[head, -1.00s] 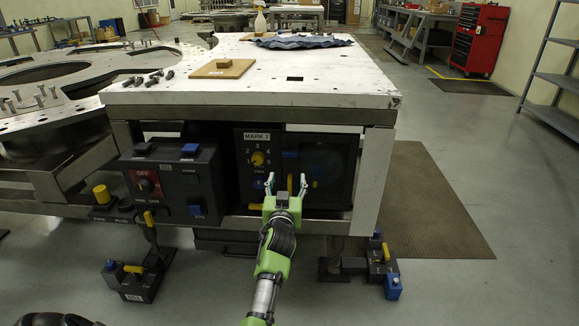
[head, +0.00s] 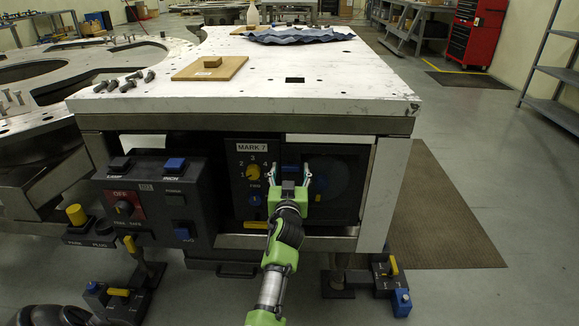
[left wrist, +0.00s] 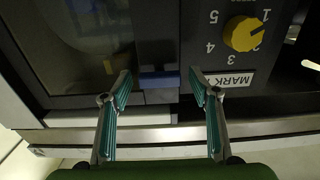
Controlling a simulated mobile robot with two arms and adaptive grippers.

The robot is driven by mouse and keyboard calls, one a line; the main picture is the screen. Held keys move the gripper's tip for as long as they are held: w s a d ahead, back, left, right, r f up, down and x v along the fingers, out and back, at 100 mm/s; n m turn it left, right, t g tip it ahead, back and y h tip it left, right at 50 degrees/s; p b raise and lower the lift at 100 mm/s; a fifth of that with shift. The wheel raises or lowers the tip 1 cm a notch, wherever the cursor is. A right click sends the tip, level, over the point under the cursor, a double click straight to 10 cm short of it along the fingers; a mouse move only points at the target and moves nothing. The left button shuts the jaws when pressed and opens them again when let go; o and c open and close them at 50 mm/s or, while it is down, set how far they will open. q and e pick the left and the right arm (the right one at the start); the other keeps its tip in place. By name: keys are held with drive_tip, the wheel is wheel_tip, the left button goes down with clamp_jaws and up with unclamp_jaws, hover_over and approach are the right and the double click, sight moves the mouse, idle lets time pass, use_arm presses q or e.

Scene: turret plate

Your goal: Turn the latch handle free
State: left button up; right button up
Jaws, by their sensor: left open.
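A blue bar (left wrist: 160,80), which looks like the latch handle, lies level between the dark door (head: 335,185) and the MARK 7 panel (head: 252,148). My left gripper (head: 289,178) is open in front of it. In the left wrist view, which is upside down, the two fingertips (left wrist: 160,76) stand on either side of the bar, with gaps at both ends. I cannot tell how far beyond the tips it lies. In the head view the gripper mostly hides it. My right gripper is not in view.
The panel's yellow knob (head: 252,172) is close to the left finger in the head view. A control box (head: 157,203) juts out at the left. The white tabletop (head: 330,85) overhangs above, with a wooden board (head: 210,68) and bolts (head: 125,82).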

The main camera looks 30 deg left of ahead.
use_arm(q)
drive_tip(key=shift+r, duration=0.1)
drive_tip(key=c, duration=1.1)
drive_tip(key=shift+c, duration=0.2)
